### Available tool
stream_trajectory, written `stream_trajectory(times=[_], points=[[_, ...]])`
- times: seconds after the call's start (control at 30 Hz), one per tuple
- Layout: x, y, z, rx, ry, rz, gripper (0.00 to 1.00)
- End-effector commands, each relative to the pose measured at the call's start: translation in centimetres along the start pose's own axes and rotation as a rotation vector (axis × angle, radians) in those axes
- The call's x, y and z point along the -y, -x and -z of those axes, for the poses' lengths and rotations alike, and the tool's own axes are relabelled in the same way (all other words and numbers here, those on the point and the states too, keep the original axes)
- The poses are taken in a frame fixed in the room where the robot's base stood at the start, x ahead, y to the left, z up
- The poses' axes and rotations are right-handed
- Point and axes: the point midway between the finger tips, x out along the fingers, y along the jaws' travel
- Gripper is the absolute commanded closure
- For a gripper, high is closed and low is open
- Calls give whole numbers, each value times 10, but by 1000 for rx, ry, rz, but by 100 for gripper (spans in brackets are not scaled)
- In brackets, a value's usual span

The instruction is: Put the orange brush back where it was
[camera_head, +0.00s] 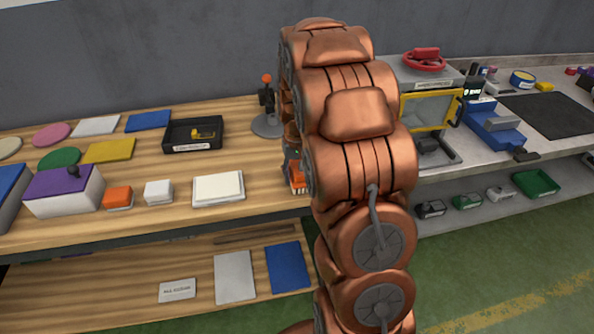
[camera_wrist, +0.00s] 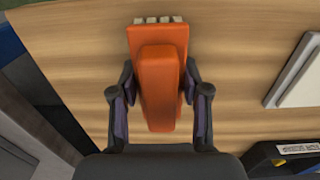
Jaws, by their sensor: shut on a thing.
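The orange brush (camera_wrist: 158,85) is between the two dark fingers of my gripper (camera_wrist: 160,82) in the wrist view. The fingers are closed on its sides. Its pale bristles show at the top edge of the brush. In the head view a small part of the brush (camera_head: 298,178) shows beside my copper arm, over the right end of the wooden table. Most of my gripper is hidden there behind the arm. I cannot tell whether the brush touches the tabletop.
A white pad (camera_head: 218,188) and a black labelled tray (camera_head: 178,147) lie left of the brush on the wooden table (camera_head: 262,188). A stand with an orange ball (camera_head: 267,79) is behind it. A grey bench (camera_head: 470,150) with a yellow-framed box (camera_head: 430,112) adjoins on the right.

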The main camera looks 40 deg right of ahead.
Motion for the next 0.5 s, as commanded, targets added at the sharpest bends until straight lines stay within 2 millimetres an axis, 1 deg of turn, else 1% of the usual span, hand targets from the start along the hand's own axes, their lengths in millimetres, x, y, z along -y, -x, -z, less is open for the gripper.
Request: stream_trajectory(times=[0.23,0.37,0.4,0.5], points=[[0,0,0,-3,0,0,82],[0,-4,0,-3,0,0,82],[0,-3,1,-3,0,0,50],[0,-3,1,-3,0,0,39]])
